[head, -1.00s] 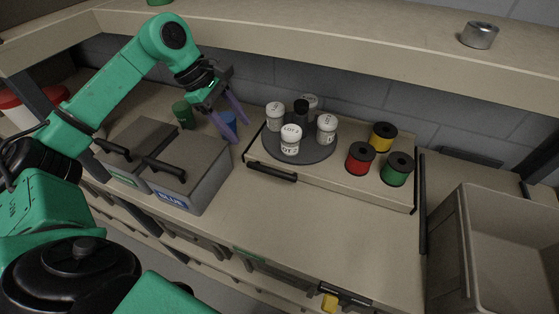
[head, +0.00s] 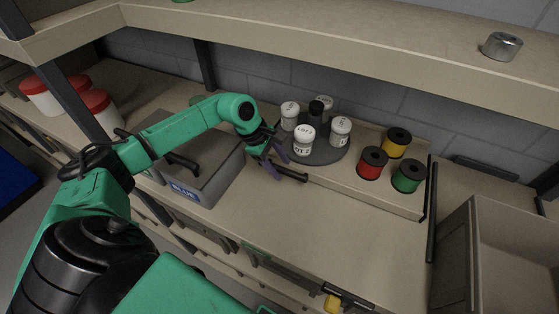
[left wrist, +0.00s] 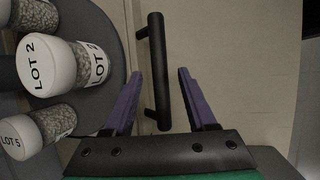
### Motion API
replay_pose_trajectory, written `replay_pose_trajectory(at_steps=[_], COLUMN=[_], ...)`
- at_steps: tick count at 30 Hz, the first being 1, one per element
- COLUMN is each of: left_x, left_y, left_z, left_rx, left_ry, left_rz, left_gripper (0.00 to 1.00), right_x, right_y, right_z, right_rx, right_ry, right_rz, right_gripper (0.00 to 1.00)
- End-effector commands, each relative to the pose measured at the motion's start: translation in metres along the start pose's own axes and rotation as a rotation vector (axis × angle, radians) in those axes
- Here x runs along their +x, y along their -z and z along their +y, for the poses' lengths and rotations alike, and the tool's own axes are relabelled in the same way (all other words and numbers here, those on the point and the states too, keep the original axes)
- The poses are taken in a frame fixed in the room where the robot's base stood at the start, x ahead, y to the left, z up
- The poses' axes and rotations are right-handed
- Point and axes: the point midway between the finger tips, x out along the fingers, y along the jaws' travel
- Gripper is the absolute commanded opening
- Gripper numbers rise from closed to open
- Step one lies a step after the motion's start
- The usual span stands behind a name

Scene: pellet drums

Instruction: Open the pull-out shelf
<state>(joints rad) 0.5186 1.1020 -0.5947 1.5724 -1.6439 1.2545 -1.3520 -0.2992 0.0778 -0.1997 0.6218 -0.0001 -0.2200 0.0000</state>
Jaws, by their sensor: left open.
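The pull-out shelf (head: 352,187) is a low beige board on the counter, with a black bar handle (head: 291,174) at the left of its front edge. It carries a dark turntable (head: 320,154) with several white-lidded lot jars and one black jar. My left gripper (head: 275,170) is open at the handle, its purple fingers pointing down. In the left wrist view the handle (left wrist: 158,70) lies between the two spread fingertips (left wrist: 160,76), with gaps on both sides. Jars marked LOT 2 (left wrist: 48,65) and LOT 5 (left wrist: 22,138) are beside the left finger. My right gripper is not seen.
Red (head: 372,164), yellow (head: 396,142) and green (head: 408,176) spools stand on the shelf's right side. A grey bin marked BLUE (head: 205,180) stands left of my gripper. A grey crate (head: 480,240) is at right. The counter before the shelf is clear.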

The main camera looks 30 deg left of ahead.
Motion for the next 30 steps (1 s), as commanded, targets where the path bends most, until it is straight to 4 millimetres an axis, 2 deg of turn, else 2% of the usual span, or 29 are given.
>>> replay_pose_trajectory(at_steps=[7, 8, 9, 12, 30], left_x=[0.0030, 0.0029, 0.0028, 0.0027, 0.0020], left_y=[0.0003, 0.0003, 0.0003, 0.0003, 0.0002], left_z=[-0.0002, -0.0002, -0.0002, -0.0002, 0.0002], left_rx=[0.001, 0.000, 0.000, 0.000, 0.000], left_ry=[0.000, 0.000, 0.000, 0.000, -0.001], left_rz=[0.000, 0.000, 0.000, 0.000, 0.000], left_gripper=[0.57, 0.49, 0.34, 0.00, 0.00], right_x=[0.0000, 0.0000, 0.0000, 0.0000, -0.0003], right_y=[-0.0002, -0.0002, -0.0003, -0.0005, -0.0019], right_z=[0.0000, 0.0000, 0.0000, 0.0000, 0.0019], right_rx=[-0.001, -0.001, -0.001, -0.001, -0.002], right_ry=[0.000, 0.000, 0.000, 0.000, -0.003], right_rz=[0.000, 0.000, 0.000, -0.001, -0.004], right_gripper=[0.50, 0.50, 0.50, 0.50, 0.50])
